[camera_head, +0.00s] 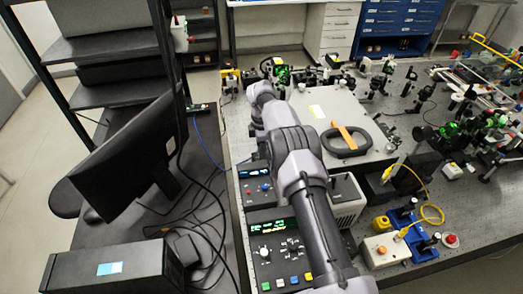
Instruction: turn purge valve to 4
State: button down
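I cannot make out for certain which part is the purge valve, and no scale with a 4 is readable. A white round knob (264,253) sits on the dark control box at the front of the bench. My grey arm stretches from the bottom edge up over the bench's left part. Its far visible joint is near the bench's back left. The fingers of my gripper do not show, so I cannot see what they are near or whether they hold anything. My arm hides part of the bench under it.
The control box (255,225) has a green display and coloured buttons. A flat cover with a black-and-orange handle (347,140) lies right of my arm. Optics crowd the bench's right side. A monitor (130,155) and cables stand at left. A yellow cable (431,208) loops at right.

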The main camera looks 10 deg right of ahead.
jog(key=shift+m, duration=0.3)
jog(key=m+b, duration=0.1)
jog(key=m, duration=0.3)
jog(key=shift+m, duration=0.3)
jog(key=m+b, duration=0.1)
jog(key=m, duration=0.4)
jog(key=shift+m, duration=0.3)
dwell(0.4)
jog(key=c, duration=1.3)
grip_release()
jog(key=shift+c, duration=0.2)
notch_tip(320, 180, up, 18)
jog(key=p, duration=0.6)
jog(key=shift+f, duration=0.25)
